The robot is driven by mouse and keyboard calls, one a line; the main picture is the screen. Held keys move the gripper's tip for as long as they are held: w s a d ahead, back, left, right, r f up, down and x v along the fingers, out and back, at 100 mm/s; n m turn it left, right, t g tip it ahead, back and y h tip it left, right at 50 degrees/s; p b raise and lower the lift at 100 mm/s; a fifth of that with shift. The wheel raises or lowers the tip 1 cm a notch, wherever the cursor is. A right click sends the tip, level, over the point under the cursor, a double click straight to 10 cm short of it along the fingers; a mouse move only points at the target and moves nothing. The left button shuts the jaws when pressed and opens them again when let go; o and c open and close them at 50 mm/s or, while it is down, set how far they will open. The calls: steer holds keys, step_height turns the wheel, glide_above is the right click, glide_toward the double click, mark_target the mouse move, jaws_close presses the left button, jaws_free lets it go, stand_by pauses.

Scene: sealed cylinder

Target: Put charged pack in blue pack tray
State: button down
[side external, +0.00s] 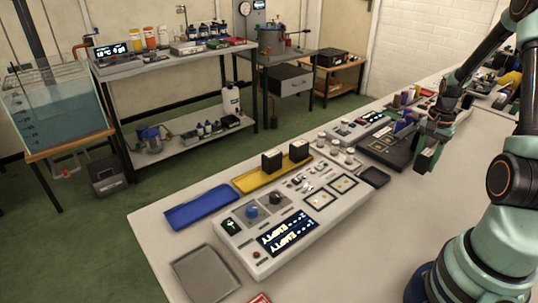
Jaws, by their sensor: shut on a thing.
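The blue pack tray (200,206) lies empty on the white bench at the left. Two black packs (272,161) (298,150) stand upright in the yellow tray (245,181) behind the console. My gripper (427,157) is at the right, far from the blue tray, low beside a dark flat fixture (385,148). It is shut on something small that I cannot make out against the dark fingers. I cannot tell whether the held thing is a pack, or which pack is charged.
A console (290,215) with knobs and two displays reading EMPTY stands between my gripper and the blue tray. A grey tray (205,275) lies at the front left. A small black tray (374,177) is by the console's right end. The bench's front right is clear.

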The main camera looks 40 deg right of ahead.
mark_target(420, 171)
steer(key=shift+f, duration=2.05)
steer(key=shift+f, duration=0.1)
steer(key=shift+c, duration=2)
jaws_free()
